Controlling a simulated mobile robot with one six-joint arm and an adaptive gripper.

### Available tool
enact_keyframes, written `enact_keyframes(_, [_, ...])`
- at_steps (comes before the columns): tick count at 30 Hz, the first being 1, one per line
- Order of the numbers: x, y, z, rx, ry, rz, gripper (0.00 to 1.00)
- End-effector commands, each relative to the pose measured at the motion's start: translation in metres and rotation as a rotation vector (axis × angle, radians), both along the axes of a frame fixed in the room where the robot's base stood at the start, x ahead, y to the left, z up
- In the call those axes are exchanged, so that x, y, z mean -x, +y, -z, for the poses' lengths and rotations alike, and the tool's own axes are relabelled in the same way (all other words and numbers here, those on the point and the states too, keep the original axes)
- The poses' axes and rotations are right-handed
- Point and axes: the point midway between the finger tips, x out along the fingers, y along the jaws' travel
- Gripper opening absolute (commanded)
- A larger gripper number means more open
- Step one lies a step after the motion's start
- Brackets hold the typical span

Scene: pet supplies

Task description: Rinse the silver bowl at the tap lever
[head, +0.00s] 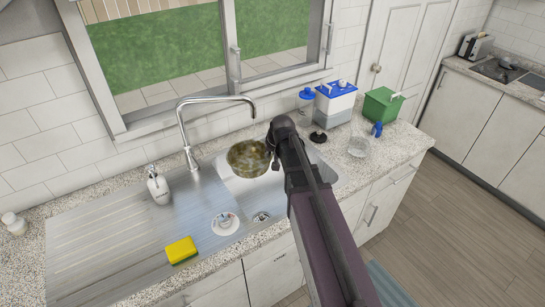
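The silver bowl (246,159), brownish and greenish inside, hangs over the sink basin (246,190) in the head view. My gripper (270,150) is at the bowl's right rim and appears shut on it; my own arm partly hides the fingers. The chrome tap (184,125) stands behind the sink, and its spout arches right to end above and behind the bowl. The tap lever cannot be made out clearly. No water stream shows.
A soap dispenser (158,185) stands left of the tap. A yellow sponge (181,250) lies on the steel drainer (110,240). Right of my arm are a blue-lidded container (335,102), a green box (381,105) and a clear glass (358,147). The window (180,50) is behind.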

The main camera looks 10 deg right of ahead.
Motion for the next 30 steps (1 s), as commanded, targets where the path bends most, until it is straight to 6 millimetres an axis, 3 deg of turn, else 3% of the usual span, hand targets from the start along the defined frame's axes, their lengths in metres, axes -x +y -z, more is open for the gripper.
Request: enact_keyframes(30, [-0.066, -0.013, 0.014, 0.0, 0.0, 0.001, 0.0])
